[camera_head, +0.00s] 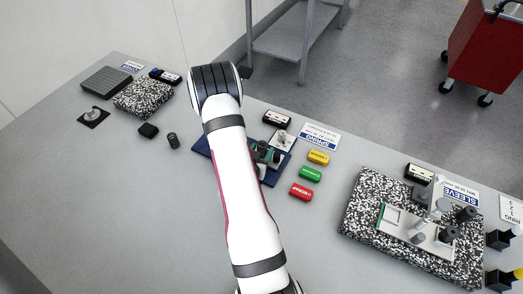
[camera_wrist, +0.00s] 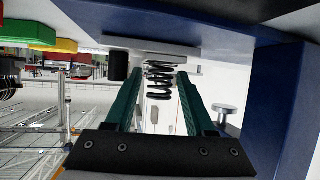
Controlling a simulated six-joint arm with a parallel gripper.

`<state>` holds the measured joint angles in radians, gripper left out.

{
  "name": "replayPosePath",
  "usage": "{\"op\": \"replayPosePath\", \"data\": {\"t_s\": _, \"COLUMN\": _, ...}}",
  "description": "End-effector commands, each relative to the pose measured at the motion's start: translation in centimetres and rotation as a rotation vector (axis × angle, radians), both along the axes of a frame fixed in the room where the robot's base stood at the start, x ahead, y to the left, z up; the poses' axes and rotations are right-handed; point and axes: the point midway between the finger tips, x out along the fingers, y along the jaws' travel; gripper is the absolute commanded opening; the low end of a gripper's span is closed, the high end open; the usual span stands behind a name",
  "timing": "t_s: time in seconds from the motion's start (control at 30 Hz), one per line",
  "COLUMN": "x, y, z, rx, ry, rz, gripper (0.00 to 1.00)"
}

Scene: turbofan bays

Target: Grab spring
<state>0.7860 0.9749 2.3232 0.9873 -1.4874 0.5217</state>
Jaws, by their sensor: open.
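A dark coil spring (camera_wrist: 159,82) shows in the wrist view, below a pale plate (camera_wrist: 150,48) in the picture. My gripper (camera_wrist: 159,80) has two teal fingers, one on each side of the spring, with a visible gap on both sides. The jaws are open and hold nothing. In the head view my gripper (camera_head: 266,157) is low over the blue tray (camera_head: 203,147), partly hidden by my arm. I cannot make out this spring in the head view.
Yellow (camera_head: 318,157), green (camera_head: 311,174) and red (camera_head: 301,192) blocks lie right of the tray. A SPRING label (camera_head: 320,135) is behind them. A speckled slab (camera_head: 360,215) with a fixture stands at right. A small black cylinder (camera_head: 173,140) stands left. The table's left front is clear.

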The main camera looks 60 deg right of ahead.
Motion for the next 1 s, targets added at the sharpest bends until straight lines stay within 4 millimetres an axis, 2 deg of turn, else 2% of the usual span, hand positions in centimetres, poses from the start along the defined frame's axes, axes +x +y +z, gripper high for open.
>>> {"op": "replayPosePath", "data": {"t_s": 0.17, "x": 0.0, "y": 0.0, "z": 0.0, "rx": 0.0, "ry": 0.0, "rz": 0.001, "gripper": 0.53}}
{"op": "replayPosePath", "data": {"t_s": 0.4, "x": 0.1, "y": 0.1, "z": 0.0, "rx": 0.0, "ry": -0.001, "rz": 0.002, "gripper": 0.1}}
{"op": "replayPosePath", "data": {"t_s": 0.47, "x": 0.1, "y": 0.1, "z": 0.0, "rx": 0.0, "ry": -0.001, "rz": 0.002, "gripper": 0.0}}
{"op": "replayPosePath", "data": {"t_s": 0.8, "x": 0.1, "y": 0.0, "z": 0.4, "rx": -0.001, "ry": -0.002, "rz": 0.001, "gripper": 0.0}}
{"op": "replayPosePath", "data": {"t_s": 0.87, "x": 0.1, "y": 0.0, "z": 1.0, "rx": -0.001, "ry": -0.004, "rz": 0.0, "gripper": 0.0}}
{"op": "replayPosePath", "data": {"t_s": 1.0, "x": 0.1, "y": 0.0, "z": 4.2, "rx": -0.004, "ry": -0.007, "rz": 0.001, "gripper": 0.0}}
